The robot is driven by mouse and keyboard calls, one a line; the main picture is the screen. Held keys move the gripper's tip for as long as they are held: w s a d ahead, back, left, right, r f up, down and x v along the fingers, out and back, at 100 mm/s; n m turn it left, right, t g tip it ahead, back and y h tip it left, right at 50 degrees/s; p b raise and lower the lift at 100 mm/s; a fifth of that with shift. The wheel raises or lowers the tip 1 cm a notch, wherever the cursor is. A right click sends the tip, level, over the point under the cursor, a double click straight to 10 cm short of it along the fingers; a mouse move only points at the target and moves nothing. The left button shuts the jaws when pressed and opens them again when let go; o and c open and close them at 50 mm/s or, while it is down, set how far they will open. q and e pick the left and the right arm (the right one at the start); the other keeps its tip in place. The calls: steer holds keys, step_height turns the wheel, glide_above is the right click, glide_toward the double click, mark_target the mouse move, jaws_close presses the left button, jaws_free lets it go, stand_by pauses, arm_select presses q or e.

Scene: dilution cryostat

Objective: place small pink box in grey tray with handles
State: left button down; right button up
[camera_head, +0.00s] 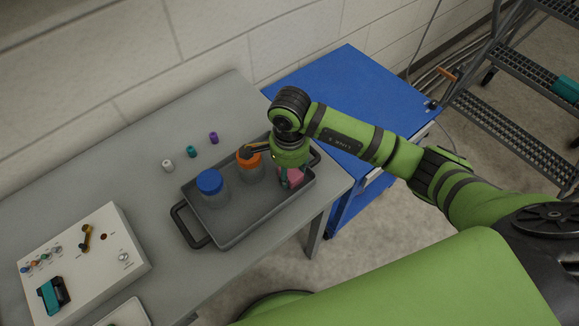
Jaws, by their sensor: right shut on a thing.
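The small pink box (296,177) is partly hidden behind the fingers and wrist of my right gripper (286,181). My right gripper points down and is shut on the pink box, over the right end of the grey tray with handles (240,228). I cannot tell whether the box touches the tray floor. The tray lies on the grey table, with one handle (184,228) at its left end. A jar with a blue lid (210,183) and a jar with an orange lid (247,160) stand in the tray. My left gripper is out of view.
White, teal and purple small pieces (191,152) stand behind the tray. A white panel box (92,270) with knobs sits at the table's left. A blue cabinet (362,88) adjoins the table's right end; dark steps (510,125) stand beyond. A wall runs behind.

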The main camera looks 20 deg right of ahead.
steer(key=shift+f, duration=0.2)
steer(key=shift+f, duration=0.1)
steer(key=shift+f+b, duration=0.15)
steer(key=shift+b, duration=0.2)
steer(key=o, duration=0.9)
steer(key=shift+c, duration=0.2)
steer(key=shift+r, duration=0.45)
step_height(320, 180, up, 12)
steer(key=b, duration=0.2)
steer(key=shift+f, duration=0.15)
